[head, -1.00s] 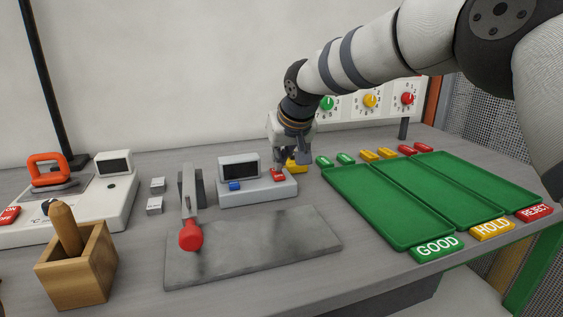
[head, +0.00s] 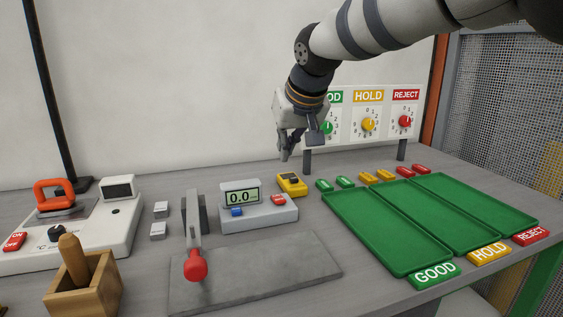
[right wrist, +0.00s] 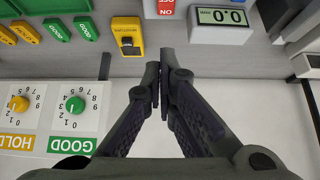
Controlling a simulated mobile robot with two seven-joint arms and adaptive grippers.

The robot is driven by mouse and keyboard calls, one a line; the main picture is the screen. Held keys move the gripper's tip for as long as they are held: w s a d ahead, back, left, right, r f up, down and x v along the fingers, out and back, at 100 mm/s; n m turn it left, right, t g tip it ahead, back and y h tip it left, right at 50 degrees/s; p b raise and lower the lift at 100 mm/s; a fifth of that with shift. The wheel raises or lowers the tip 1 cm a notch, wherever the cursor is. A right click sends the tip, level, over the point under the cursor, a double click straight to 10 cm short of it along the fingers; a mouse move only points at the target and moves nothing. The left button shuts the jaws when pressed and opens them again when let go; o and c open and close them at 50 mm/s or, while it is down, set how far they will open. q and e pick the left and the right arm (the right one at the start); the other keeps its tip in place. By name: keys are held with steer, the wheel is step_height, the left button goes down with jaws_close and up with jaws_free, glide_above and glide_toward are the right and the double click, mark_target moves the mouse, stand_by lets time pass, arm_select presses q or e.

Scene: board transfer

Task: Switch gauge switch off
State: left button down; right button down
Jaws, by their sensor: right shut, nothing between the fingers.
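The gauge (head: 258,212) is a grey box on the bench with a small raised display (head: 241,196) that reads 0.0. A blue button (head: 237,212) sits below the display, and a red switch (head: 278,199) is at its right end. In the right wrist view the red switch (right wrist: 166,8) is cut off by the top edge, and the lit display (right wrist: 222,16) is beside it. My right gripper (head: 285,155) is shut and empty, raised above and behind the gauge, apart from it. Its fingertips (right wrist: 160,68) point toward the switch in the wrist view. My left gripper is not in view.
A yellow meter (head: 292,185) lies right of the gauge. Green trays (head: 385,235) fill the right side. A dial panel (head: 367,115) stands behind. A metal plate with a red-knobbed lever (head: 196,266) is in front. A wooden box (head: 85,290) stands front left.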

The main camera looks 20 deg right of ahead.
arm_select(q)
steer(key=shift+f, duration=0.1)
arm_select(e)
steer(key=v, duration=0.2)
steer(key=shift+s+r, duration=0.2)
steer(key=shift+r, duration=0.05)
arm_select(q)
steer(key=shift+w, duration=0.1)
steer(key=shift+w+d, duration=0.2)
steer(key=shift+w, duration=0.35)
arm_select(e)
steer(key=shift+s+a+r, duration=0.2)
steer(key=shift+s+r, duration=0.05)
steer(key=shift+s, duration=0.3)
